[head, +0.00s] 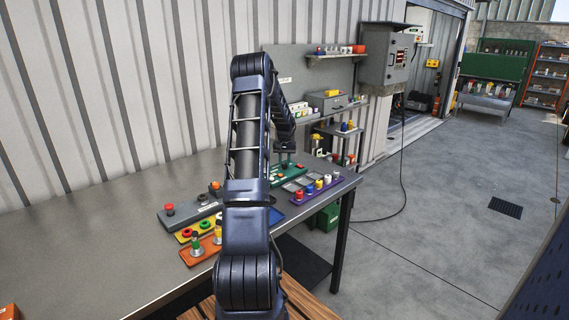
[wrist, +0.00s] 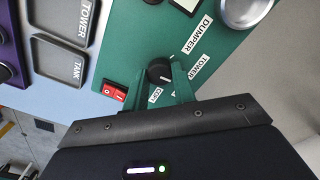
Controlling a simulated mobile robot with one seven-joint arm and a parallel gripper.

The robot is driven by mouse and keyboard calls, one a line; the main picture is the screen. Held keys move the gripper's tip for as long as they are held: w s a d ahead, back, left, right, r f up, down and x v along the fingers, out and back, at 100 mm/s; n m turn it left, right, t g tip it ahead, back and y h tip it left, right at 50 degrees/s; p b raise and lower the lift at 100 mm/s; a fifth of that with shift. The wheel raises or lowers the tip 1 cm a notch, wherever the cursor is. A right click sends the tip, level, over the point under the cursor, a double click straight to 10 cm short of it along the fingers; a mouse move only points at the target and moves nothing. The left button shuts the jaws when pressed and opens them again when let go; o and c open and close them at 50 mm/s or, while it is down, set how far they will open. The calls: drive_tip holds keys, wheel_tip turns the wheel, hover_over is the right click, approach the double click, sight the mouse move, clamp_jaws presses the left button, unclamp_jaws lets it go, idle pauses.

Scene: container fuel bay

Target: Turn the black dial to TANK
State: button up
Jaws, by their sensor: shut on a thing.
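The black dial (wrist: 158,68) sits on a green panel (wrist: 140,35) in the wrist view. Labels around it read DUMPER (wrist: 198,36) and TOWER (wrist: 199,68); a smaller label (wrist: 155,95) lies between my fingers, too small to read surely. My gripper (wrist: 161,78) is shut on the dial, with a finger on either side. Which label the dial points to is not clear. In the head view the green panel (head: 290,171) lies on the workbench, and my arm hides part of it and the dial.
A red rocker switch (wrist: 114,95) is beside the dial. Grey plates marked TOWER (wrist: 60,14) and TANK (wrist: 62,60) lie left of the green panel. On the workbench (head: 100,235), a purple rack (head: 322,194) and a grey button box (head: 187,213) stand close by. The floor at right is mostly clear.

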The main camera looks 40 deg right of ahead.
sight(284, 164)
drive_tip(key=m, duration=0.5)
idle(0.5)
drive_tip(key=o, duration=1)
wheel_tip(284, 164, up, 11)
drive_tip(key=shift+f, duration=0.1)
idle(0.6)
